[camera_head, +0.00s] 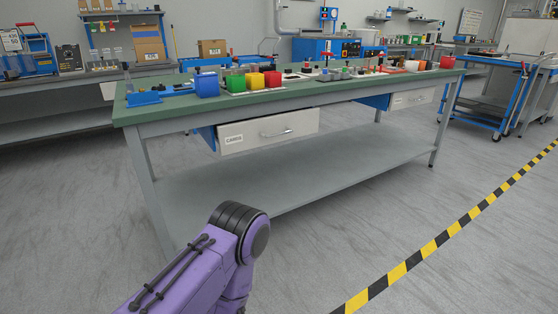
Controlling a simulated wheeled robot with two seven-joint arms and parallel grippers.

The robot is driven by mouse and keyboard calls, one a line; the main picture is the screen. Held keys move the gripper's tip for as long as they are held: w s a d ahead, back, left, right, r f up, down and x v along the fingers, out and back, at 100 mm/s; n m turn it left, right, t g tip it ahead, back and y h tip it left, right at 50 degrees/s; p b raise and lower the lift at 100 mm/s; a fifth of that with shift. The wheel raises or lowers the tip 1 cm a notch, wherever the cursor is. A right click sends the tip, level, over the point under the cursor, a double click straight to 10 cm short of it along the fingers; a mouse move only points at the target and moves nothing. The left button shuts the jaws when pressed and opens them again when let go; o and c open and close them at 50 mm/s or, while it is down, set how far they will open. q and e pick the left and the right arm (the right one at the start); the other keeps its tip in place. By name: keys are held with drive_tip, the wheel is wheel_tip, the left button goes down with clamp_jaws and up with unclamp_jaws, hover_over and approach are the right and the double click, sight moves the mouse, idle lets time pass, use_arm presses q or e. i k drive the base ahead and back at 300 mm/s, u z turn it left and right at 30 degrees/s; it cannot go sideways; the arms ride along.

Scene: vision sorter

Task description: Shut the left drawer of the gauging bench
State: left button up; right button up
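The gauging bench (165,115) has a green top and grey legs, and stands across the middle of the head view. Its left drawer (250,138) has a pale grey front, a white label reading "CAMS" and a bar handle (275,134). A blue side panel shows at the left of this front; I cannot tell how far the drawer is pulled out. A second drawer (405,100) with a similar pale front is under the right part of the bench. My purple arm comes in at the bottom, short of the bench. Neither gripper is in view.
Colored bins, including a blue one (207,85) and a green one (235,82), stand on the bench top. A grey lower shelf (290,180) spans the legs. A yellow-black floor stripe (440,238) runs at right. A blue cart (487,95) stands back right. The floor before the bench is clear.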

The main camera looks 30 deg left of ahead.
sight(238, 135)
drive_tip(key=z, duration=0.2)
drive_tip(key=k, duration=0.3)
drive_tip(key=u, duration=1.1)
drive_tip(key=i, duration=1.3)
drive_tip(key=z, duration=0.6)
